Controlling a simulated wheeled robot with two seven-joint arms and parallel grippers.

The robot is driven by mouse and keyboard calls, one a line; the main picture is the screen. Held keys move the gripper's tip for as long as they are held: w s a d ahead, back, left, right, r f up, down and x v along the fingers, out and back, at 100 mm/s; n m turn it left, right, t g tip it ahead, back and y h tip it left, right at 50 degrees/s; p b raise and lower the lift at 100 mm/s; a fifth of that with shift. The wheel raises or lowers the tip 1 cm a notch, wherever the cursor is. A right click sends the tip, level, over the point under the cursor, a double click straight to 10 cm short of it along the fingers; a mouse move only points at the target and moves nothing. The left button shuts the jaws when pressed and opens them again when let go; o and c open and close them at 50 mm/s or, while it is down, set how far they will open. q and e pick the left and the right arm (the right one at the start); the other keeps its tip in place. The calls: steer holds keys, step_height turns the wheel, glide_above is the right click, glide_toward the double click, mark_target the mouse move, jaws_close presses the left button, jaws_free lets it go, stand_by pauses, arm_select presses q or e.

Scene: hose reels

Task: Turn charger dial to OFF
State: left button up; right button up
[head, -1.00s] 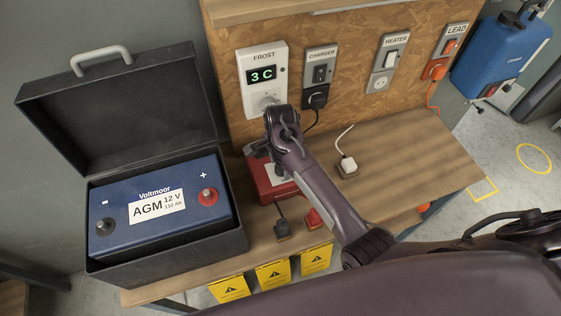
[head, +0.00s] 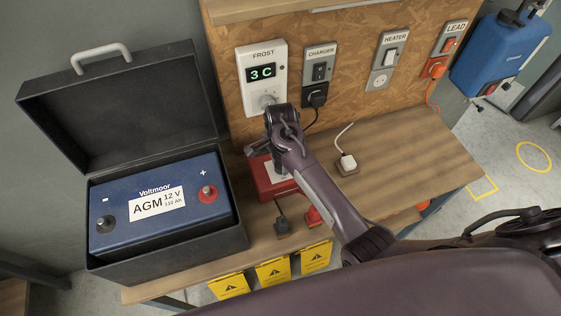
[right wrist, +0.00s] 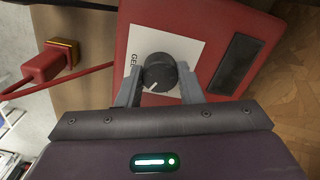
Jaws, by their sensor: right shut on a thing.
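The red charger (head: 268,188) lies on the bench below the FROST unit, partly hidden by my right arm. The right wrist view shows its red case (right wrist: 205,20), with a white label, a dark window and a round black dial (right wrist: 160,74). A white pointer line on the dial points to the lower left in that view. The letters "GEL" show left of the dial; other markings are hidden. My right gripper (right wrist: 160,79) is shut on the dial, one finger on each side. My left gripper is not in view.
An open black box (head: 165,258) with a blue battery (head: 150,208) stands left of the charger. A white plug (head: 347,163) and a dark plug (head: 282,226) lie on the bench. Wall sockets line the board behind. The bench's right side (head: 420,155) is mostly clear.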

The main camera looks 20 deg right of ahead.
steer(key=n, duration=0.7)
steer(key=shift+r+n, duration=0.1)
steer(key=shift+n, duration=0.2)
steer(key=n, duration=1)
steer(key=shift+n, duration=2.7)
steer(key=o, duration=0.9)
steer(key=shift+o, duration=0.3)
